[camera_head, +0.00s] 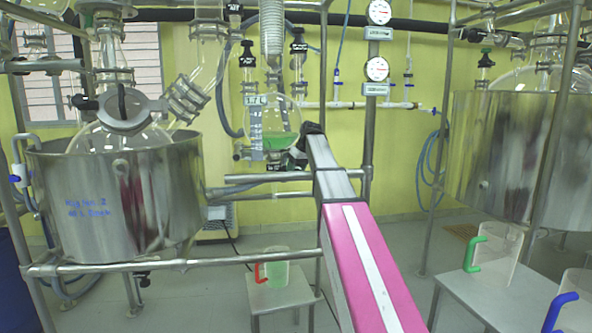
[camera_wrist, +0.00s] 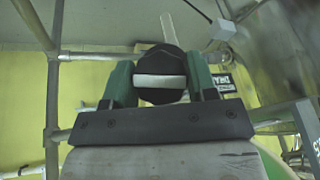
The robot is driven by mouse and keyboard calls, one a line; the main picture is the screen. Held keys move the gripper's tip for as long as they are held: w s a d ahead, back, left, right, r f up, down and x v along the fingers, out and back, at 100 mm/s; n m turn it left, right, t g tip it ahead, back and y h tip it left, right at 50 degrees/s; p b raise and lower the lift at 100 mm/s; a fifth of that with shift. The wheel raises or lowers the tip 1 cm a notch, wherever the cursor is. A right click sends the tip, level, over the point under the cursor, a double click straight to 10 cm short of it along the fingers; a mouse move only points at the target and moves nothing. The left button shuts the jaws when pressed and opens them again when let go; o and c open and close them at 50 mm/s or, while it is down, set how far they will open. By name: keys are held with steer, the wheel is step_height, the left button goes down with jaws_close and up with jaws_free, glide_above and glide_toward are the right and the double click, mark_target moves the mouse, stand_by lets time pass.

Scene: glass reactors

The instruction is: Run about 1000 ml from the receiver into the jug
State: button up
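The receiver (camera_head: 272,115) is a round glass flask with green liquid in its lower part, in the head view. The jug (camera_head: 276,266), clear with a red handle, stands below it on a small grey table and looks pale green inside. My gripper (camera_wrist: 160,80) has its green fingers on both sides of a round black knob (camera_wrist: 160,60) with a white bar, and appears closed on it. In the head view my arm reaches up to the receiver's lower right, and its end hides the outlet and my fingers. I cannot make out a falling stream.
A metal frame with rails (camera_head: 180,264) stands between me and the receiver. A steel bath (camera_head: 115,200) is at the left, another (camera_head: 515,150) at the right. Jugs with a green handle (camera_head: 495,250) and a blue handle (camera_head: 575,305) stand at the right.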

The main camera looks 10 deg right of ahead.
stand_by(0.4)
steer(key=n+t+h, duration=0.2)
steer(key=n, duration=0.1)
steer(key=shift+s+n, duration=0.15)
steer(key=shift+n, duration=0.15)
steer(key=shift+n+t+h, duration=1.1)
steer(key=shift+n+t, duration=0.2)
steer(key=shift+n, duration=0.4)
steer(key=o, duration=0.9)
steer(key=v, duration=1)
steer(key=shift+s+a+r, duration=0.1)
steer(key=shift+s+r, duration=0.1)
steer(key=shift+r, duration=0.15)
